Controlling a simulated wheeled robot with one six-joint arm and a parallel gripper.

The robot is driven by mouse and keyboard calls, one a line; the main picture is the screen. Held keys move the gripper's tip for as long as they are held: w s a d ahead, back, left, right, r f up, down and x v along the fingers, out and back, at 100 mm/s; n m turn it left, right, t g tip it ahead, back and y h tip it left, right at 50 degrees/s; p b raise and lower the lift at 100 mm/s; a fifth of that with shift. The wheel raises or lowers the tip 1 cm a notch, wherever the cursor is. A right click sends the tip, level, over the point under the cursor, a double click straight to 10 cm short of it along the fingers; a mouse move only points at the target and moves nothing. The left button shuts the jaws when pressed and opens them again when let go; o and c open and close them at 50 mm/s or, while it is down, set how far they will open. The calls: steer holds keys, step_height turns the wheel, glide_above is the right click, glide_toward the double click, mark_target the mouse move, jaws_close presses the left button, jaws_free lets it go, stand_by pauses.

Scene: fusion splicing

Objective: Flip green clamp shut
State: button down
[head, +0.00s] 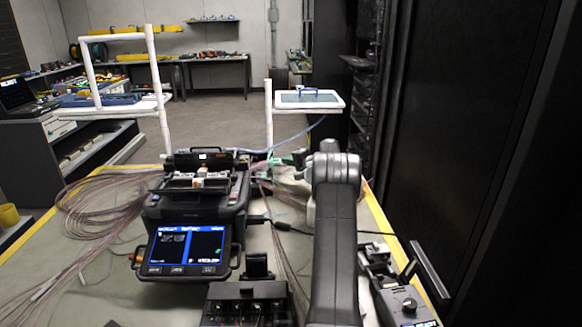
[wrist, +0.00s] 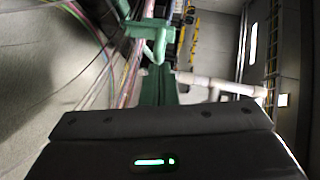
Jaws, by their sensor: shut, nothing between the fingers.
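The green clamp (wrist: 158,85) shows in the wrist view as a green upright piece with a smaller green arm above it, beside a bundle of thin pink and white fibres. In the head view a small bit of the green clamp (head: 268,163) shows just right of the splicer. I cannot tell how far its flap is open. My gripper (head: 290,159) is shut and empty, reaching left close to the clamp; whether it touches cannot be told.
The black fusion splicer (head: 195,195) with a lit screen (head: 187,249) stands left of my arm. Loose fibre coils (head: 95,205) lie left of it. A black device (head: 248,304) and a small tool with a knob (head: 405,303) are at the front. White posts rise behind.

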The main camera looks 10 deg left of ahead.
steer(key=shift+s+a+r+n+h+b, duration=0.3)
steer(key=shift+a+r+n+h, duration=0.2)
steer(key=shift+a+r+h, duration=0.25)
steer(key=shift+a, duration=0.25)
steer(key=shift+r, duration=0.15)
step_height(320, 180, up, 10)
steer(key=shift+p, duration=0.3)
stand_by(0.4)
steer(key=shift+m+y, duration=0.7)
steer(key=shift+y, duration=0.25)
steer(key=f, duration=0.4)
steer(key=d+f, duration=0.1)
steer(key=f, duration=0.3)
steer(key=d+f, duration=0.1)
steer(key=f, duration=0.3)
steer(key=shift+w+d, duration=0.15)
steer(key=shift+w, duration=0.2)
steer(key=shift+d+f+m+y+p, duration=0.25)
steer(key=shift+f+m+y+p, duration=0.15)
steer(key=shift+f+y, duration=0.1)
